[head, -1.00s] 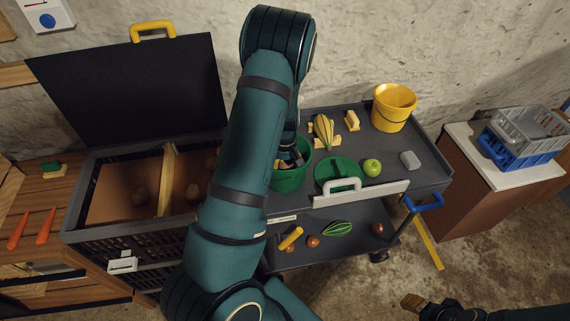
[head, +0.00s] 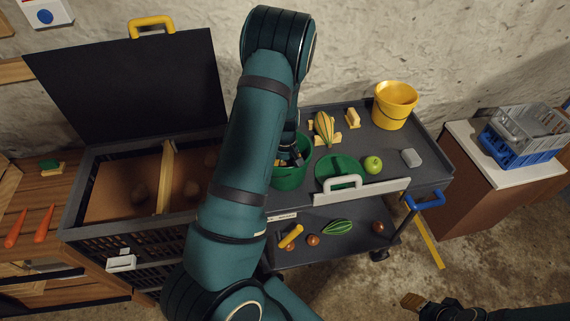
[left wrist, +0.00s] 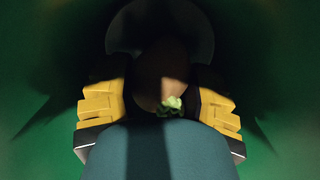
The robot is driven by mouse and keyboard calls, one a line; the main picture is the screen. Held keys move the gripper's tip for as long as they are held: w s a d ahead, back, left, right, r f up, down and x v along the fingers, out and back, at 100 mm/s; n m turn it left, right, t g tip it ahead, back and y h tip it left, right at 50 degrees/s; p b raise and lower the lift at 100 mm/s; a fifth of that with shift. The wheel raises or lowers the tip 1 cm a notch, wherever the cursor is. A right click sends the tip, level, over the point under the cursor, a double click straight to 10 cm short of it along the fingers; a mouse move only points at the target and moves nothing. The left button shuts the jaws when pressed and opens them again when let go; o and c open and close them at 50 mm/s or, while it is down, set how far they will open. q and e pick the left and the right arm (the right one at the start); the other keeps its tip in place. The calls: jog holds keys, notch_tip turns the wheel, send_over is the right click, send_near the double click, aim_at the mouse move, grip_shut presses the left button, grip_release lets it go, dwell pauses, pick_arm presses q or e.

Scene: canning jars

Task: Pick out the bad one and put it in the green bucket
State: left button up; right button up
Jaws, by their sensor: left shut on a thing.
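The green bucket (head: 290,181) stands on the trolley's top shelf, partly hidden behind my left arm. My left gripper (head: 291,163) reaches down into its mouth. In the left wrist view, green walls surround the yellow-padded fingers, and my left gripper (left wrist: 160,108) is shut on a brown, rounded potato-like thing (left wrist: 150,82) with a pale green, lumpy patch. Similar dark brown lumps (head: 138,192) lie in the open, divided crate (head: 90,215) at left. My right gripper (head: 411,301) is at the bottom right, away from the trolley; its jaw opening is unclear.
A side cabinet (head: 467,135) with stacked baskets stands right. Floor near my right gripper is clear.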

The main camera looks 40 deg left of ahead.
pick_arm(q)
jog(key=shift+f, duration=0.2)
jog(key=o, duration=0.8)
